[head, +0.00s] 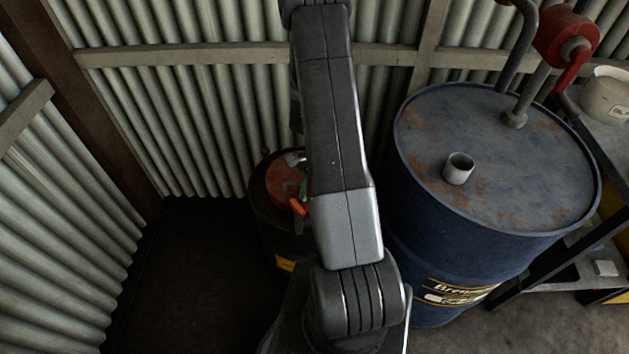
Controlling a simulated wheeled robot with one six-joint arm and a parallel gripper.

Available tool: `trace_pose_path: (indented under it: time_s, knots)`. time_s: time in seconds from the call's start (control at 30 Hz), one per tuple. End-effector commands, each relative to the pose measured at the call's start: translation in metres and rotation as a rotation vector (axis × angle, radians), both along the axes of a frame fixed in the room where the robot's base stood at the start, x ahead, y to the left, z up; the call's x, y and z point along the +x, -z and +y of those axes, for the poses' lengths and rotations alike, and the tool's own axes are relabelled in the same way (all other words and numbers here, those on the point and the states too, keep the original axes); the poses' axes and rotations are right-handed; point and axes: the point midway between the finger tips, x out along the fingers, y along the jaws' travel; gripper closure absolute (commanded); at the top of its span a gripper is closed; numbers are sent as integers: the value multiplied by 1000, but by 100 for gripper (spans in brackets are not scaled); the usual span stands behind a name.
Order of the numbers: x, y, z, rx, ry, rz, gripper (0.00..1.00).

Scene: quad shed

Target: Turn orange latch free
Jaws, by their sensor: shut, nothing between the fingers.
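The orange latch (298,207) shows as a small tilted piece at the right side of a red round top (276,184), just left of my arm. A small green piece (303,188) is just above it. The red top sits on a dark drum (268,232) low behind my arm. My arm covers the right part of the drum and perhaps part of the latch. My gripper cannot be made out; the arm hides that area. A small grey piece (295,158) at the back of the red top is too small to identify.
A large blue drum (500,150) with a short open pipe stub (458,168) and a red-handled pump (566,42) stands close on the right. Corrugated walls (220,120) close the back and left. Dark floor (190,270) left of the small drum is clear. A bench with a pale pot (606,94) is far right.

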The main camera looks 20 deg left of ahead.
Motion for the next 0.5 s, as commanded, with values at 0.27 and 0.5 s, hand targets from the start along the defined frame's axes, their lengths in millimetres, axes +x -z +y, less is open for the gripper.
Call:
trace_pose_path:
  time_s: [0.27, 0.5]
  knots:
    - [-6, 0, 5, 0, 1, 0, 100]
    - [-6, 0, 5, 0, -1, 0, 100]
